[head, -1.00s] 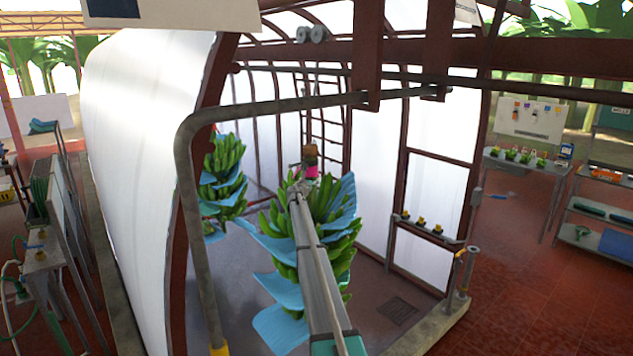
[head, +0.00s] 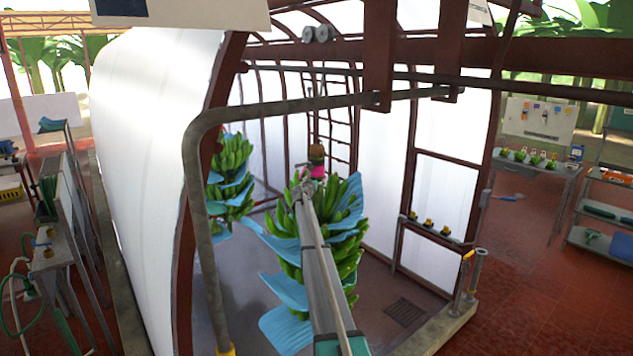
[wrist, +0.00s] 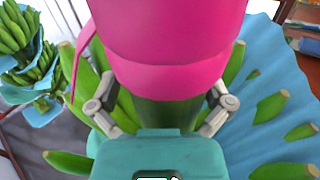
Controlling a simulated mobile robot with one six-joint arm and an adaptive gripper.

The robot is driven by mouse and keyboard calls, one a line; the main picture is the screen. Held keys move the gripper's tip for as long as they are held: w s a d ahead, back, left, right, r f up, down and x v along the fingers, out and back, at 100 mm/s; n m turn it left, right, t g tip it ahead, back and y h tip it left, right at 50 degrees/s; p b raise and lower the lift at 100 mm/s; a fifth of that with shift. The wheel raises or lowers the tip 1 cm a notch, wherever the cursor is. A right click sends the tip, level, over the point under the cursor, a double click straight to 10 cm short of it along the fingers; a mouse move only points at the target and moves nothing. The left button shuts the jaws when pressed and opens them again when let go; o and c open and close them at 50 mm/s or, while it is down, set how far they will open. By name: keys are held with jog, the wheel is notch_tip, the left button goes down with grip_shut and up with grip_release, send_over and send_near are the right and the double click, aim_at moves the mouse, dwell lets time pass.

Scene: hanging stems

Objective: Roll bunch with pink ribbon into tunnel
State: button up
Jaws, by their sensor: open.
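The banana bunch with the pink ribbon (head: 318,172) hangs at the tunnel mouth, with green fingers and blue sheets between its hands. In the wrist view the pink ribbon (wrist: 165,50) wraps the stem close in front of the camera. My gripper (wrist: 162,105) is open, one finger on each side of the stem below the ribbon; I cannot tell whether they touch it. In the head view my arm covers part of the bunch. The tunnel (head: 150,120) has white sheeting over red-brown arches and an open front.
Another bunch (head: 232,180) with blue sheets hangs to the left inside the frame and shows in the wrist view (wrist: 25,60). A grey pipe (head: 200,220) bends down at the tunnel's left front. A yellow-tipped post (head: 470,270) stands front right. A table and shelves are farther right.

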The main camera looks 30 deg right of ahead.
jog(key=shift+a, duration=0.2)
jog(key=v, duration=1.1)
jog(key=shift+s+a, duration=0.25)
dwell(0.4)
